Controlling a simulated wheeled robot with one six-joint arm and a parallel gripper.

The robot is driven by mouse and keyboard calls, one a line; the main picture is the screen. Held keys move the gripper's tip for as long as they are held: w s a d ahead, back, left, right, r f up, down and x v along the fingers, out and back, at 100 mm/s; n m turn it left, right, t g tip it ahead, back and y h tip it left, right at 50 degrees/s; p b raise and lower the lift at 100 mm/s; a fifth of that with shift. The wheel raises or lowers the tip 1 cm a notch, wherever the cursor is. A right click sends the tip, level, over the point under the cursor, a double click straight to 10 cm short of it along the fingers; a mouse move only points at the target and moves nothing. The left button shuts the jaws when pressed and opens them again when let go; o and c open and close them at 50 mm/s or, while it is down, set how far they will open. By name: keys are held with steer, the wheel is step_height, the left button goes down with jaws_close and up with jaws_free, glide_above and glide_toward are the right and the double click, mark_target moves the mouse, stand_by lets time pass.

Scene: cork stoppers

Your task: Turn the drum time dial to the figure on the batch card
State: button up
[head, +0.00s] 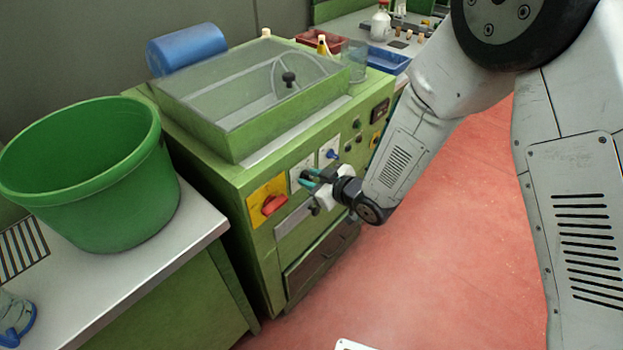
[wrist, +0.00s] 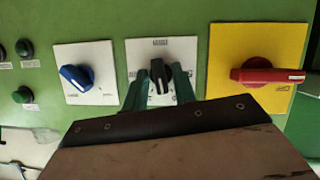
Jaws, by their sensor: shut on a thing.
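A black dial (wrist: 161,76) sits on a white square plate (wrist: 150,47) on the green machine's front. Its pale pointer line faces the lower edge of the wrist picture. The marks around it are too small to read. My gripper (wrist: 161,84) has its green fingertips on either side of the dial, shut on it. In the head view my gripper (head: 311,180) is at the machine front and hides most of the dial. I cannot make out a batch card in either view.
A blue knob (wrist: 75,77) and a red switch (wrist: 264,75) on a yellow plate flank the dial closely. The machine (head: 238,180) has a clear-lidded tank on top. A green tub (head: 95,185) stands on a bench at left. Red floor is open at right.

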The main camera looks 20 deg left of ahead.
steer(key=m+g, duration=0.1)
steer(key=m, duration=0.1)
steer(key=m+g+y, duration=0.1)
steer(key=shift+w+d+f+m+g, duration=0.1)
steer(key=shift+w+d+m+g, duration=0.05)
steer(key=shift+m+g, duration=0.2)
steer(key=m+g+y, duration=0.1)
steer(key=m, duration=0.2)
steer(key=shift+w+g, duration=0.1)
steer(key=shift+g, duration=0.25)
steer(key=m+g+y, duration=0.1)
steer(key=m+y, duration=0.1)
steer(key=m, duration=0.2)
steer(key=shift+f, duration=0.15)
steer(key=m, duration=0.2)
steer(key=m+y, duration=0.1)
steer(key=m, duration=0.1)
steer(key=shift+f+g+y, duration=0.1)
steer(key=shift+g+y, duration=0.2)
steer(key=shift+g, duration=0.1)
steer(key=o, duration=0.7)
steer(key=shift+w, duration=0.1)
